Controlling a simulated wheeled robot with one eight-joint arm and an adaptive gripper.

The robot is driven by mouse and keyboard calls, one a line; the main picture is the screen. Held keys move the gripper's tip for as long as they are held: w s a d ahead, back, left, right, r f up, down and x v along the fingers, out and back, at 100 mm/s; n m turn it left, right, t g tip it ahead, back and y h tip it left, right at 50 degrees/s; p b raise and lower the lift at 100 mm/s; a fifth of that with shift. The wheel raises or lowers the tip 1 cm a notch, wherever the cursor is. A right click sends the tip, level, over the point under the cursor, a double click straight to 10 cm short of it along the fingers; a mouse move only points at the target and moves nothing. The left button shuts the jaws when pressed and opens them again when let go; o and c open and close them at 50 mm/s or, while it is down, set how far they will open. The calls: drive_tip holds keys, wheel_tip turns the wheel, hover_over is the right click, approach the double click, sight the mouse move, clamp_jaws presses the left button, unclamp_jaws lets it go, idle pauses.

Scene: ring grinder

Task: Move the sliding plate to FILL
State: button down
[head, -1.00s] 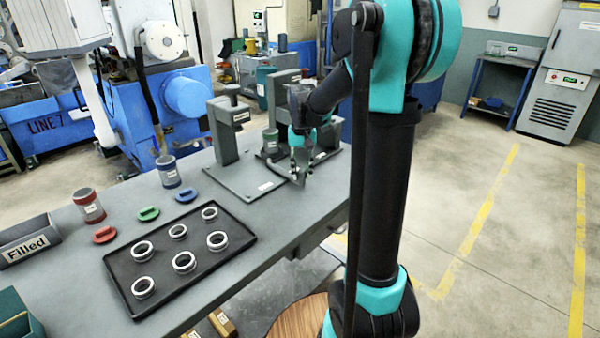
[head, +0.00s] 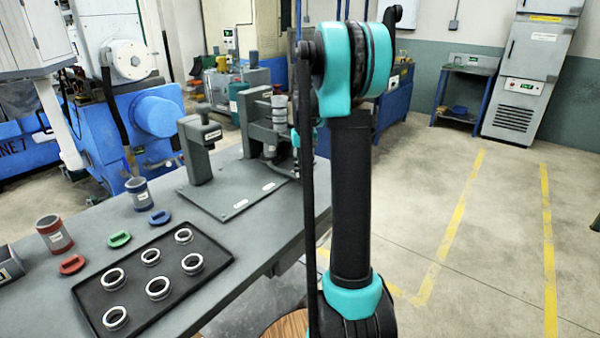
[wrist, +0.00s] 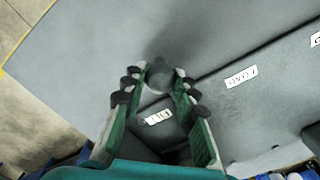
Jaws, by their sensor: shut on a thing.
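In the wrist view, my gripper (wrist: 161,84) has its two green fingers with dark pads closed around a round dark knob (wrist: 160,74). A dark grey plate, seemingly the sliding plate (wrist: 148,103), shows below the knob between the fingers. A white label that seems to read FILL (wrist: 158,117) lies between the fingers. Another label that seems to read LOAD (wrist: 240,77) is to the right. In the head view the fixture's grey base plate (head: 222,198) lies on the bench with two white labels. My arm hides most of the gripper and knob there.
A clamp-like post (head: 198,145) stands left on the base plate, and a taller stand (head: 258,115) behind. A black tray (head: 212,272) with several metal rings, a red cup (head: 53,235), a blue cup (head: 139,194) and coloured tabs occupy the bench's left. Floor at right is clear.

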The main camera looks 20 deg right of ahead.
drive_tip(key=shift+w+d, duration=0.15)
drive_tip(key=shift+d, duration=0.05)
drive_tip(key=c, duration=1.2)
unclamp_jaws()
drive_tip(key=shift+o, duration=0.2)
drive_tip(key=shift+r, duration=0.1)
wheel_tip(320, 180, up, 12)
